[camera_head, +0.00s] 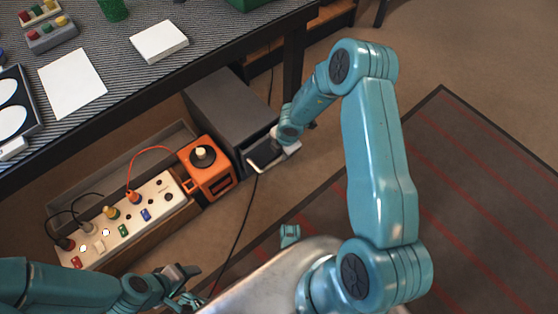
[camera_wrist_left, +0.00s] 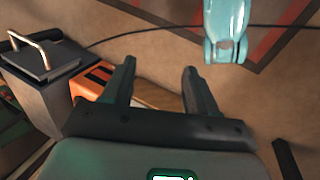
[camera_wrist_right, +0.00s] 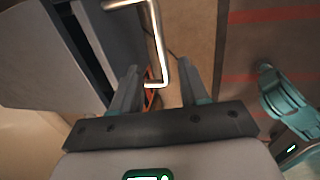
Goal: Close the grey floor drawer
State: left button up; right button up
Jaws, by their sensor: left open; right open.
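The grey floor drawer unit (camera_head: 232,108) stands on the floor below the table edge. Its dark front (camera_head: 262,152) carries a pale bar handle (camera_head: 256,170). In the right wrist view, the handle (camera_wrist_right: 157,45) reaches between the open fingers of my right gripper (camera_wrist_right: 159,72); I cannot tell whether they touch it. A dark seam (camera_wrist_right: 92,45) shows between front and body; how far the drawer is out is unclear. The left wrist view also shows the front (camera_wrist_left: 48,62) and handle (camera_wrist_left: 42,37). My left gripper (camera_head: 190,284) is open and empty, low over the floor.
A black cable (camera_head: 240,225) crosses the floor. A striped rug (camera_head: 470,180) lies right.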

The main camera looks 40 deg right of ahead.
jog(key=f, duration=0.2)
jog(key=f+b, duration=0.1)
jog(key=f, duration=0.1)
jog(key=w+f+b, duration=0.1)
jog(key=f, duration=0.1)
jog(key=shift+w+f, duration=0.1)
jog(key=shift+f, duration=0.3)
jog(key=shift+w+f, duration=0.15)
jog(key=shift+f, duration=0.3)
pick_arm(q)
jog(key=f, duration=0.2)
jog(key=w+a+f, duration=0.1)
jog(key=shift+w+f, duration=0.1)
pick_arm(e)
grip_shut()
